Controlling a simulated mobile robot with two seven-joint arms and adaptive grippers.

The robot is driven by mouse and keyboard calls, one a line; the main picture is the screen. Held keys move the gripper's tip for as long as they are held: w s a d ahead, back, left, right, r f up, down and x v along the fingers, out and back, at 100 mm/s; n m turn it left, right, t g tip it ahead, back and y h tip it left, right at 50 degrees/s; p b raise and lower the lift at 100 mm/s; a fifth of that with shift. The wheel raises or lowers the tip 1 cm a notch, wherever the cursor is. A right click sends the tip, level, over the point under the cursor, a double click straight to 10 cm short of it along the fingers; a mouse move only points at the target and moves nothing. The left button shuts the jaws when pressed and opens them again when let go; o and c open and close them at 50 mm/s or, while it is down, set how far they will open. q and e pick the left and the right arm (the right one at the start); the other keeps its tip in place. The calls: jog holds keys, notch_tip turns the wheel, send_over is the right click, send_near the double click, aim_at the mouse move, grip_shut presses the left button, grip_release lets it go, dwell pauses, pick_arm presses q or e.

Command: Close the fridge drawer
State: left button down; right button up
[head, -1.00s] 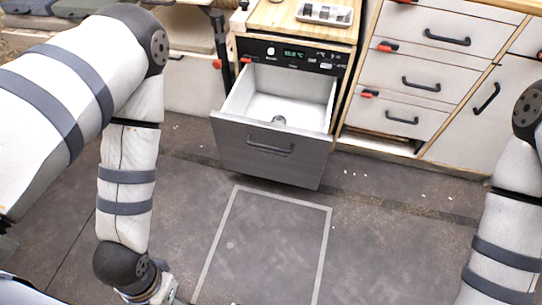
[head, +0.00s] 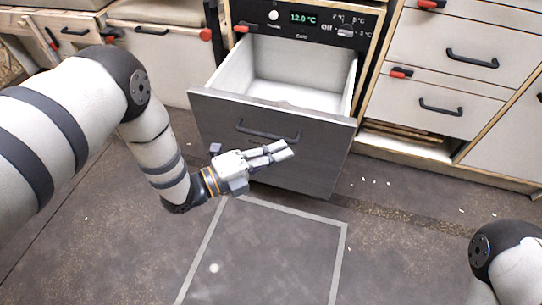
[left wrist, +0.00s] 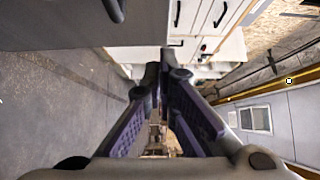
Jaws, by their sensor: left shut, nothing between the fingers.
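The fridge drawer (head: 222,120) stands pulled out below a control panel in the head view. It has a dark grey front with a black bar handle (head: 268,132) and a white, empty-looking inside. My left gripper (head: 287,150) is in front of the drawer front, just below the handle, with its fingers pointing right. Its fingers are shut with nothing between them; I cannot tell whether they touch the front. In the left wrist view the fingertips (left wrist: 160,66) meet, and the dark drawer front (left wrist: 60,22) fills the upper left. My right gripper is out of view.
The control panel (head: 303,21) reads 12.0 °C. White cabinet drawers (head: 440,85) with black handles and red latches stand to the right. The dark floor (head: 270,245) in front is clear, apart from small white specks and a grey outlined rectangle.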

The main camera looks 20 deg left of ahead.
aim_at(284, 109)
pick_arm(q)
jog(key=w+d, duration=0.1)
jog(key=w, duration=0.1)
jog(key=w+d+b, duration=0.1)
jog(key=w, duration=0.1)
jog(key=w+d+b, duration=0.1)
jog(key=w+d, duration=0.1)
jog(key=shift+w+f, duration=0.2)
jog(key=shift+f, duration=0.05)
jog(key=shift+w+r+b, duration=0.15)
jog(key=shift+w+b, duration=0.15)
jog(key=shift+w, duration=0.25)
